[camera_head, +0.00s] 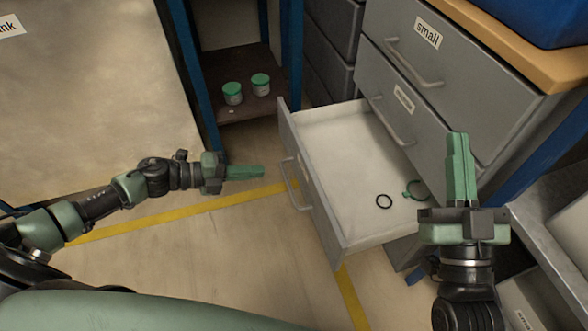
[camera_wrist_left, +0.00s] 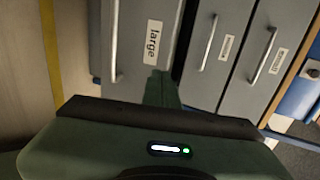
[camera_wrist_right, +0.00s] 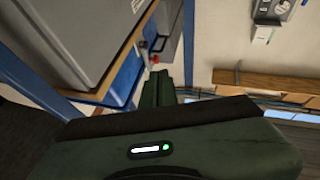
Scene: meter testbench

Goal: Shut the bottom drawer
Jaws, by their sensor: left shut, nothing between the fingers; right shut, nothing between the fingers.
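The bottom drawer (camera_head: 338,150) is pulled well out of the grey cabinet, with its pale inside showing.
The upper drawers, one labelled "small" (camera_head: 428,33) and a middle one (camera_head: 404,98), look closed. A low shelf holds two green-lidded jars (camera_head: 260,84). A tabletop (camera_head: 90,90) fills the upper left. Yellow floor tape (camera_head: 170,217) crosses the open floor.

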